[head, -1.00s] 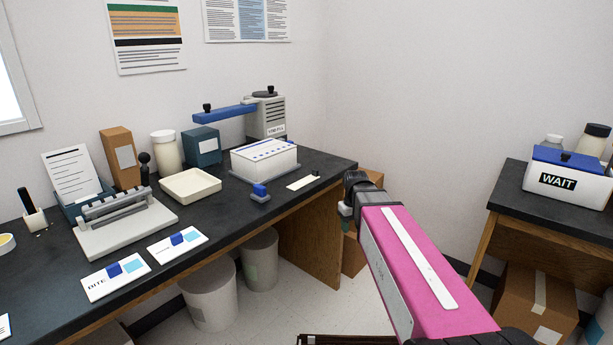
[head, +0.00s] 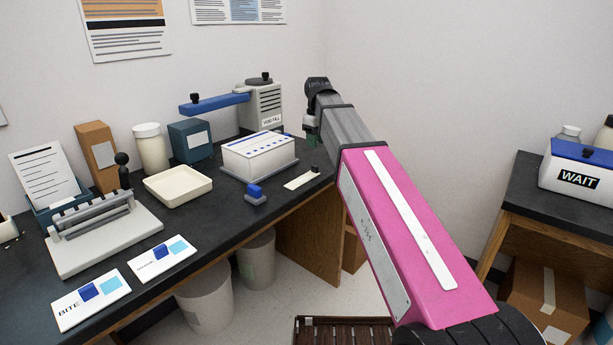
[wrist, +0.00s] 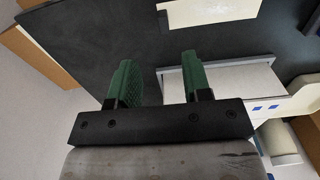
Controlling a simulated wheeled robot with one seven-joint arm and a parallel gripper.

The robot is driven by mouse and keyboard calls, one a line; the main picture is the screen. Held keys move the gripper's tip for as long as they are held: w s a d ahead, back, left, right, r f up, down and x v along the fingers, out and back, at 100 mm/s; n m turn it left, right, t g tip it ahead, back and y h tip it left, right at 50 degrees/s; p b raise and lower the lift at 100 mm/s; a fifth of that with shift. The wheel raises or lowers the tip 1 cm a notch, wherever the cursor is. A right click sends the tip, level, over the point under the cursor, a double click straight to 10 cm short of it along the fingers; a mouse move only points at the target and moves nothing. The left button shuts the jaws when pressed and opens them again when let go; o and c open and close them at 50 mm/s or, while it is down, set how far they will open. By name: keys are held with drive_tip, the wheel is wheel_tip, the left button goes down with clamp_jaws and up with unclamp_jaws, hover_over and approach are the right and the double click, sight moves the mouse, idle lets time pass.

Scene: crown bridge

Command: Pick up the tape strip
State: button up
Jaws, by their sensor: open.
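The tape strip (head: 298,181) is a pale, narrow piece lying flat on the dark bench near its right front edge, with a small dark block at its far end. In the wrist view a cream strip (wrist: 208,10), which looks like the same one, lies at the top edge, partly cut off. My gripper (wrist: 155,82) has two green fingers, spread apart with nothing between them. In the head view my gripper (head: 312,138) hangs above the bench's right end, apart from the strip; its fingers are partly hidden by the arm.
A white box with blue marks (head: 258,155) on a grey base stands left of the strip. A blue-topped block (head: 255,194) sits near the front edge. A grey machine with a blue arm (head: 216,103) stands behind. Bare bench surrounds the strip.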

hover_over(314, 166)
drive_tip(key=f, duration=0.5)
drive_tip(key=shift+w+d, duration=0.2)
drive_tip(key=shift+d, duration=0.15)
drive_tip(key=shift+a+f, duration=0.2)
drive_tip(key=shift+f, duration=1.1)
drive_tip(key=shift+a+f, duration=0.2)
drive_tip(key=shift+f, duration=1.1)
clamp_jaws()
